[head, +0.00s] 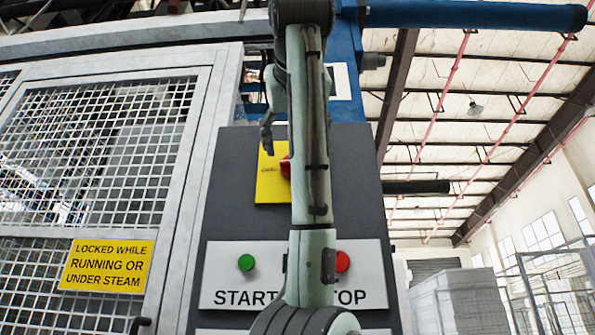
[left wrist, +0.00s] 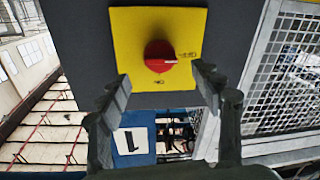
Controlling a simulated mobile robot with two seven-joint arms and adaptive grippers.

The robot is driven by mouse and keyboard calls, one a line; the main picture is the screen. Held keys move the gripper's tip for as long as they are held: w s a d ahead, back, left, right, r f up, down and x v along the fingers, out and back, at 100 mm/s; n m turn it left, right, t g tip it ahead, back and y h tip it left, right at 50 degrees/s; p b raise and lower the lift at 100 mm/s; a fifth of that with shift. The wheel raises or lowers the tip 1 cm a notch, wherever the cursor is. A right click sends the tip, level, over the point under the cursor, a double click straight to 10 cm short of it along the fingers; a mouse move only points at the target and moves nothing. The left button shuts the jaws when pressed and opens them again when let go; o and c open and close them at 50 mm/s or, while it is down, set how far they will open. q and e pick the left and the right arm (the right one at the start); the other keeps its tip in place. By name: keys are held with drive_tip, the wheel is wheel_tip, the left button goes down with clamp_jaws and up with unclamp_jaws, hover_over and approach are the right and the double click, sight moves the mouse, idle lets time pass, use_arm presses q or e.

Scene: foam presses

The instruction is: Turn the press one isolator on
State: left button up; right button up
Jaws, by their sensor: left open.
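The press one isolator is a red rotary knob on a yellow plate (head: 270,185) on a dark grey panel. In the head view the knob (head: 285,167) is partly hidden by my left arm. In the left wrist view the knob (left wrist: 160,56) is fully visible. A pale mark on it points right, towards a small label on the plate (left wrist: 135,30); another small label is below the knob. My left gripper (left wrist: 161,78) is open and empty, its fingertips either side of and just below the knob in that view. In the head view one finger (head: 267,132) shows above the plate.
Below the isolator is a START/STOP plate (head: 220,298) with a green button (head: 246,262) and a red button (head: 343,261). A mesh gate (head: 95,150) with a yellow warning sign (head: 106,265) stands left.

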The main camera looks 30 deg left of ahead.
use_arm(q)
drive_tip(key=p+x, duration=0.1)
drive_tip(key=x, duration=0.5)
drive_tip(key=shift+w+a, duration=0.15)
drive_tip(key=shift+w, duration=0.15)
use_arm(e)
drive_tip(key=f, duration=0.2)
drive_tip(key=shift+s+f, duration=0.2)
drive_tip(key=shift+f, duration=0.2)
drive_tip(key=shift+a, duration=0.1)
use_arm(q)
drive_tip(key=c, duration=1.1)
